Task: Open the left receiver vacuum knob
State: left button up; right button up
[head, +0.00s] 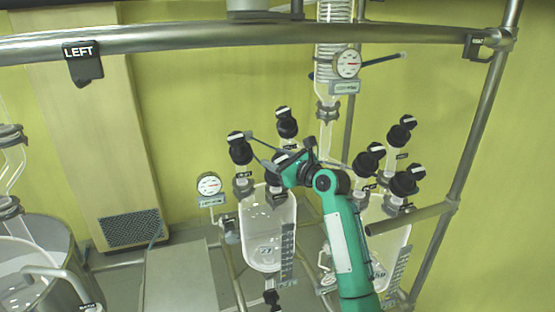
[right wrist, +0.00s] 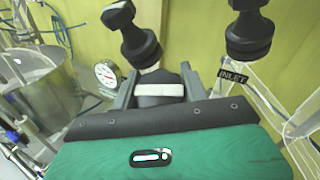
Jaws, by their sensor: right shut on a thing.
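The left receiver (head: 267,235) is a clear glass vessel with a graduated scale, with black knobs above it. In the head view my right gripper (head: 280,162) is at the front knob (head: 279,158), which it partly hides. In the right wrist view my right gripper (right wrist: 159,88) is shut on this black knob (right wrist: 160,92), one finger on each side of its white stripe. The label of the held knob cannot be read. Another black knob (head: 239,150) is just left of the gripper, and one (head: 287,124) is behind it. My left gripper is not in view.
A right receiver (head: 393,235) with several black knobs stands beside my right arm. An INLET label (right wrist: 233,76) shows in the right wrist view. A gauge (head: 208,185) is left of the left receiver. A metal rail (head: 180,40) crosses above.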

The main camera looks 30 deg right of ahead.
jog(key=n+g+y, duration=0.1)
jog(key=n+y, duration=0.1)
jog(key=n, duration=0.1)
jog(key=n+g+y, duration=0.2)
jog(key=shift+s+a+n+y, duration=0.1)
jog(key=shift+a+n+y, duration=0.05)
jog(key=shift+n+y, duration=0.2)
jog(key=n+g+y, duration=0.1)
jog(key=n, duration=0.1)
jog(key=n+g+y, duration=0.1)
jog(key=n+g, duration=0.1)
jog(key=shift+s+a+f+g, duration=0.1)
jog(key=shift+a+g, duration=0.05)
jog(key=shift+g, duration=0.15)
jog(key=n+g, duration=0.2)
jog(key=n+g+y, duration=0.1)
jog(key=n+g, duration=0.1)
jog(key=shift+s+a+f+n, duration=0.1)
jog(key=shift+s+f+n, duration=0.1)
jog(key=shift+n, duration=0.15)
jog(key=shift+s+f+n+g+h, duration=0.1)
jog(key=shift+s+n+g+h, duration=0.05)
jog(key=shift+n+g, duration=0.8)
jog(key=shift+s+f+n+g+h, duration=0.1)
jog(key=shift+n+g, duration=0.65)
jog(key=shift+g, duration=0.4)
jog(key=o, duration=1)
jog(key=shift+a, duration=0.1)
